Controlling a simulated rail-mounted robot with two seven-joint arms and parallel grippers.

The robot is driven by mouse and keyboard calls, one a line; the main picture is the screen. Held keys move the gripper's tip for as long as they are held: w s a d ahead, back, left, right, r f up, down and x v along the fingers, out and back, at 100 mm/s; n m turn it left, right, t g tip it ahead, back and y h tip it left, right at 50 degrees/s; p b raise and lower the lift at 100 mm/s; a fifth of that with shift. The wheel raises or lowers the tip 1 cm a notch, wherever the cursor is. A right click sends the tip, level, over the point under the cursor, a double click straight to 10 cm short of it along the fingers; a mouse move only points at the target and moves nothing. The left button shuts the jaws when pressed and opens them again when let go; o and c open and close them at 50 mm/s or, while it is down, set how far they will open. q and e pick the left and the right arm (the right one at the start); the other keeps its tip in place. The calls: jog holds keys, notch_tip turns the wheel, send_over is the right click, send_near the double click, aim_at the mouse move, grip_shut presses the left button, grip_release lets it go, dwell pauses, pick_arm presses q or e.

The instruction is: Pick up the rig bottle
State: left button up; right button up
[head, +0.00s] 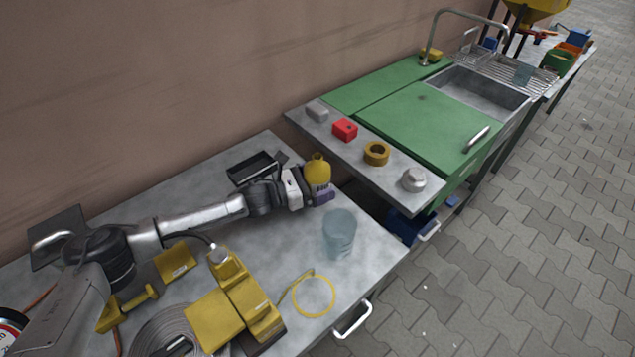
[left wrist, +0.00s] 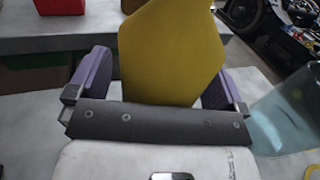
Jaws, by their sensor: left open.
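The rig bottle, which I take to be the yellow rounded one (head: 317,170), stands near the far right part of the grey bench. In the left wrist view the yellow body (left wrist: 172,52) fills the space between the purple fingers. My left gripper (head: 323,194) is at the bottle, its fingers (left wrist: 158,85) open on either side of it. Whether a finger touches the bottle I cannot tell. The bottle's lower part is hidden by the gripper. My right gripper is not in view.
A translucent blue cup (head: 340,234) stands close to the gripper, and a black tray (head: 256,168) lies behind it. A yellow machine (head: 240,304) and yellow ring (head: 314,296) are in front. A grey shelf (head: 331,137) holds a red block (head: 345,129) and brass ring (head: 376,153).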

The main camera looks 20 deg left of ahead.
aim_at(318, 156)
pick_arm(q)
jog(key=shift+c, duration=0.3)
jog(key=c, duration=1.2)
jog(key=shift+r, duration=0.2)
jog(key=shift+r, duration=0.15)
jog(key=shift+r+p, duration=1.15)
jog(key=shift+r, duration=1.4)
jog(key=shift+r+p, duration=0.7)
jog(key=shift+r, duration=1.25)
jog(key=shift+r, duration=0.2)
